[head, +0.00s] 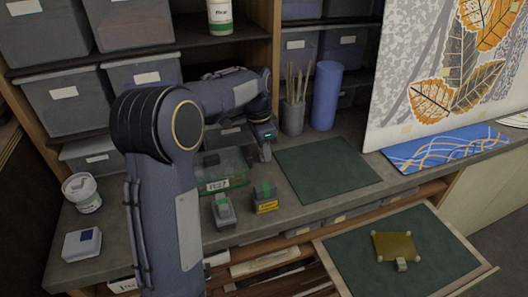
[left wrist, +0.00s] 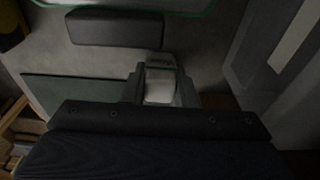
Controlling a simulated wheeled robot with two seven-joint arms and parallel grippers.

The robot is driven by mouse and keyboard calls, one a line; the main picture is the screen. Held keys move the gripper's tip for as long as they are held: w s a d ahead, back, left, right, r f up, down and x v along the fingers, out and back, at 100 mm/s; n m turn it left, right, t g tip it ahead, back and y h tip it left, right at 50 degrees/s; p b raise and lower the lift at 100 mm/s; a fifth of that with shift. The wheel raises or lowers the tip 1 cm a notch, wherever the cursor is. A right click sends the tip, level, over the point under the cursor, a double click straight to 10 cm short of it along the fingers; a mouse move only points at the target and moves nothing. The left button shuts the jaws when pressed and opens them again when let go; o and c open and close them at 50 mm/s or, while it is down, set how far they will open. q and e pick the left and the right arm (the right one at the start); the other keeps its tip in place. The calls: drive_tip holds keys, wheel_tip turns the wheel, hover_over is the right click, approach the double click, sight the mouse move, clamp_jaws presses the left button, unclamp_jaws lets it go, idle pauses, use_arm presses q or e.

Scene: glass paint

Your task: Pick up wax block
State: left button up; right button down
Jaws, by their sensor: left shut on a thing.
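My left gripper (head: 265,146) is at the back of the grey worktop, behind the green-edged glass container and left of the dark green mat. In the left wrist view, the left gripper (left wrist: 160,90) is shut on a small pale block (left wrist: 160,86), which looks like the wax block. The fingers cover its sides. In the head view the block is too small and hidden to make out clearly. I cannot tell whether it touches the worktop. My right gripper is not in view.
The glass container (head: 222,170) stands close to the gripper. A grey block (head: 223,212) and a yellow-black block (head: 265,200) stand in front. The green mat (head: 325,167) is bare. A brush cup (head: 293,117) and blue cylinder (head: 326,97) stand behind. An open drawer (head: 352,289) juts out.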

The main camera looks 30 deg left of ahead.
use_arm(q)
drive_tip(key=shift+c, duration=0.7)
drive_tip(key=shift+r, duration=0.1)
drive_tip(key=shift+r, duration=0.2)
drive_tip(key=r, duration=0.3)
drive_tip(key=shift+d+r, duration=0.1)
drive_tip(key=shift+d, duration=0.2)
drive_tip(key=s+d+r, duration=0.2)
drive_tip(key=d+r, duration=0.7)
drive_tip(key=d, duration=0.4)
drive_tip(key=shift+s+r+b, duration=0.15)
drive_tip(key=shift+s+b, duration=0.05)
drive_tip(key=shift+b, duration=0.2)
